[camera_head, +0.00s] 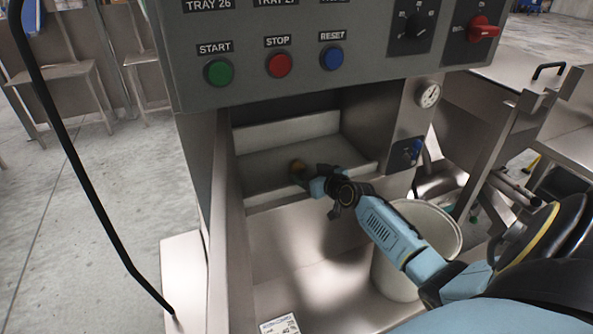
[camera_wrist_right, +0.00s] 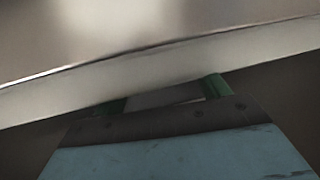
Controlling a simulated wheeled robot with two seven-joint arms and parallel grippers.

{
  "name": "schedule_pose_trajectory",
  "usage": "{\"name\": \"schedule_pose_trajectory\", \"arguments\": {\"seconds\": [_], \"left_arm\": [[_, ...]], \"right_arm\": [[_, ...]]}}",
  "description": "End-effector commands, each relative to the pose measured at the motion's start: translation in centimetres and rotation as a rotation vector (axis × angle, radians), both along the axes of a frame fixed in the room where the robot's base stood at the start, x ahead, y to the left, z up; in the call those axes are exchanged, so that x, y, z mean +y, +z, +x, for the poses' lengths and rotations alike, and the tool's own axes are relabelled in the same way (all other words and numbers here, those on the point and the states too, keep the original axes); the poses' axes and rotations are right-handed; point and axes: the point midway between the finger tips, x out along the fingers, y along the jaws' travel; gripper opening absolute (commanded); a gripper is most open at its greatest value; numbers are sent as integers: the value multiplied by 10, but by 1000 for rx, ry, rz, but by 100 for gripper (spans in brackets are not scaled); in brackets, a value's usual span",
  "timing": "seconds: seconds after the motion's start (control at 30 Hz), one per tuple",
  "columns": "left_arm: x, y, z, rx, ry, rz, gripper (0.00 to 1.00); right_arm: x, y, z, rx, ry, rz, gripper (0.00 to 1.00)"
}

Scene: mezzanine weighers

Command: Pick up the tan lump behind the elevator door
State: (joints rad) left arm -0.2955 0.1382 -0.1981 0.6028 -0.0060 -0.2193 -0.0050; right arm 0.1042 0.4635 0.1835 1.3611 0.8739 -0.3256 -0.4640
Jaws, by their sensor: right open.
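The tan lump (camera_head: 298,164) is small and brownish and shows in the head view inside the metal recess under the control panel, on or just above its tray-like floor (camera_head: 262,168). My right gripper (camera_head: 302,177) reaches into this recess from the right, its tip right at the near side of the lump. It is open; whether it touches the lump cannot be told. In the right wrist view the two green fingertips (camera_wrist_right: 165,95) are partly hidden by a pale metal edge (camera_wrist_right: 150,72) across the picture. The lump does not show there. My left gripper is out of view.
The control panel (camera_head: 300,95) with green, red and blue buttons overhangs the recess. A raised metal lip (camera_head: 280,198) runs along the recess front. A pale bucket (camera_head: 440,225) stands below my right forearm.

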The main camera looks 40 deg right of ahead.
Motion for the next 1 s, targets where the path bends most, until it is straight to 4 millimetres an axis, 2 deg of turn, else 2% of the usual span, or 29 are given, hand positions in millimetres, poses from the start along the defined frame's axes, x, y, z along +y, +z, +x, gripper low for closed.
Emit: {"name": "schedule_pose_trajectory", "arguments": {"seconds": [0.17,0.37,0.5,0.63,0.8,1.0], "left_arm": [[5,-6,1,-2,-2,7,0],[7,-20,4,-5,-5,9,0],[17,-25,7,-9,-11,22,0],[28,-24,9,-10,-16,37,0],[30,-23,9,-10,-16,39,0],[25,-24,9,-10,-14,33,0]], "right_arm": [[-2,-4,11,-1,0,0,74],[-8,-15,36,-1,0,1,74],[-9,-18,48,0,0,0,74],[-9,-18,51,1,1,-1,74],[-9,-18,50,1,1,-1,74],[-9,-18,50,1,1,-1,49]]}}
